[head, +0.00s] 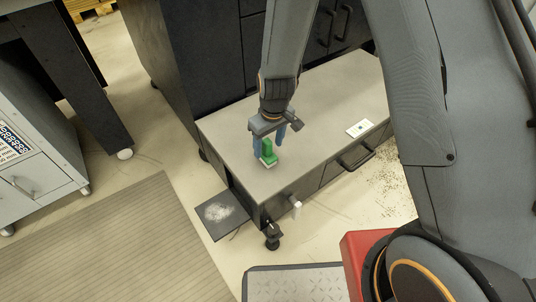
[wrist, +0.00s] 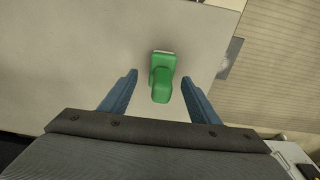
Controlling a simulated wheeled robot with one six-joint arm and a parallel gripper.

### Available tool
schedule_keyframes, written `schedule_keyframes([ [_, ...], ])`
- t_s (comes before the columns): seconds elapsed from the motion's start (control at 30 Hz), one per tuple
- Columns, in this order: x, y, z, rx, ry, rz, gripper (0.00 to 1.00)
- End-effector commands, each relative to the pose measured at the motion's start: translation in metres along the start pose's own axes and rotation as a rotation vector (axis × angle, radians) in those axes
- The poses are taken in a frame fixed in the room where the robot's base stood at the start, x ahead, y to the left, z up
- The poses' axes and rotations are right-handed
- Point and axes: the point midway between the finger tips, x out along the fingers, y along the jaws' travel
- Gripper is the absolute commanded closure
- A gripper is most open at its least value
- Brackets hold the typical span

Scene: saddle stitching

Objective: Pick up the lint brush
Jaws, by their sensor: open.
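The lint brush (head: 268,153) is a small green block with a pale base, standing on the grey cabinet top near its front left end. It also shows in the wrist view (wrist: 162,76), upper middle, with its pale edge at the far side. My gripper (head: 270,145) points down over it with blue fingers. In the wrist view my gripper (wrist: 159,80) is open, one finger on each side of the brush, with visible gaps to both. The brush is not held.
The cabinet top (head: 318,112) is mostly clear. A white card (head: 360,128) lies on it to the right. A dark mat with pale dust (head: 220,212) lies below the cabinet's left end. A tall dark cabinet (head: 195,60) stands behind.

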Motion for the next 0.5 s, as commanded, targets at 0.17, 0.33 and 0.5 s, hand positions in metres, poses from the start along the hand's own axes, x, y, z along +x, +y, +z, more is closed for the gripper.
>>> schedule_keyframes([
  [0.17, 0.024, -0.002, -0.003, 0.000, -0.002, -0.001, 0.44],
  [0.33, 0.046, -0.002, -0.003, 0.000, -0.001, 0.000, 0.44],
  [0.5, 0.048, -0.003, -0.003, -0.001, 0.000, 0.000, 0.44],
])
